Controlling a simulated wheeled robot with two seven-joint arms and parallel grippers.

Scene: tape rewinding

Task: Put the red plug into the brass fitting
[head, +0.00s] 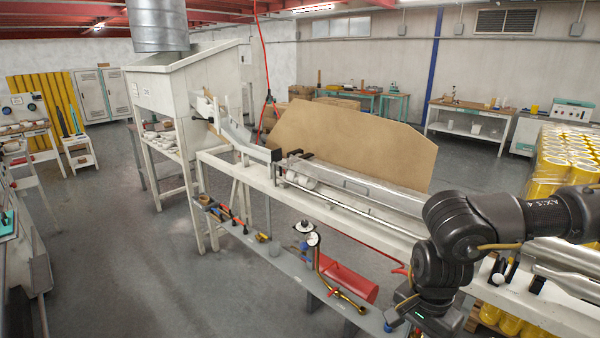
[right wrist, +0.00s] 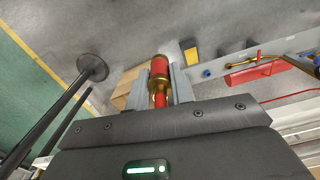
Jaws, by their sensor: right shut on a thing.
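My right gripper (right wrist: 159,85) is shut on the red plug (right wrist: 159,68), a red cylinder with brass-coloured bands, held between the two grey fingers in the right wrist view. In the head view my right gripper's body is at the bottom right; its fingers and the plug cannot be made out there. A bent brass fitting (head: 330,284) with a gauge at its top stands on the low grey shelf in the head view. It also shows in the right wrist view (right wrist: 259,60), apart from the plug. My left gripper is not in view.
Small tools lie at the shelf's left. A white conveyor frame (head: 262,185) runs above the shelf. Yellow rolls (head: 567,150) are stacked at the right. The floor in front is clear.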

